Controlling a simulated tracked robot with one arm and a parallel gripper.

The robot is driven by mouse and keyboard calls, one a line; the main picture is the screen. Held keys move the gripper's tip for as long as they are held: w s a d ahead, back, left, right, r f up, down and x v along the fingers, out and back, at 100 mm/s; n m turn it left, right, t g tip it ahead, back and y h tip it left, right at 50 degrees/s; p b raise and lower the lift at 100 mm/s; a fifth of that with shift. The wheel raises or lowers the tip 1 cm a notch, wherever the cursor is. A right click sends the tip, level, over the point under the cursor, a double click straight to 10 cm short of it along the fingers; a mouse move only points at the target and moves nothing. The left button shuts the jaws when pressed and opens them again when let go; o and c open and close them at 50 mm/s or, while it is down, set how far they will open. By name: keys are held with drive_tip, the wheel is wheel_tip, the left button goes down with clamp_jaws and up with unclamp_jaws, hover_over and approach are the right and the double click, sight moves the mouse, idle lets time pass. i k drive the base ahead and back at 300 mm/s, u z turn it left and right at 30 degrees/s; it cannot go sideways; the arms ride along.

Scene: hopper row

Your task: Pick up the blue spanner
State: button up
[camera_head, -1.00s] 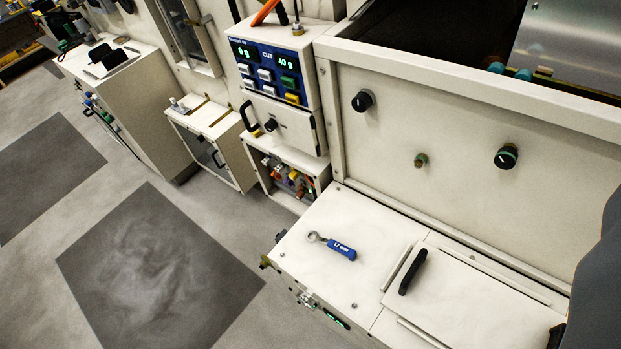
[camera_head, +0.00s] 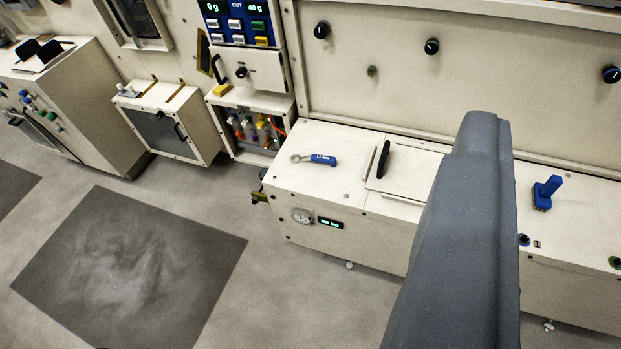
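The blue spanner (camera_head: 322,160) lies flat on the white top of a low cabinet (camera_head: 300,183), near its left end. It has a blue handle with white lettering and a grey ring end pointing left. Nothing touches it from above. A large dark grey shape (camera_head: 455,235), which looks like part of my arm, rises through the right half of the view, to the right of the spanner and apart from it. My gripper's fingers are not in the picture.
A black handle (camera_head: 384,159) stands on a lid right of the spanner. Behind is a wall panel with black knobs (camera_head: 322,30). A control box (camera_head: 238,25) stands back left. The floor in front (camera_head: 270,300) is clear.

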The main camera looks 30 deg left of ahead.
sight(313, 158)
drive_tip(key=u, duration=0.8)
drive_tip(key=i, duration=1)
drive_tip(key=z, duration=2.35)
drive_tip(key=k, duration=0.8)
drive_tip(key=u, duration=0.2)
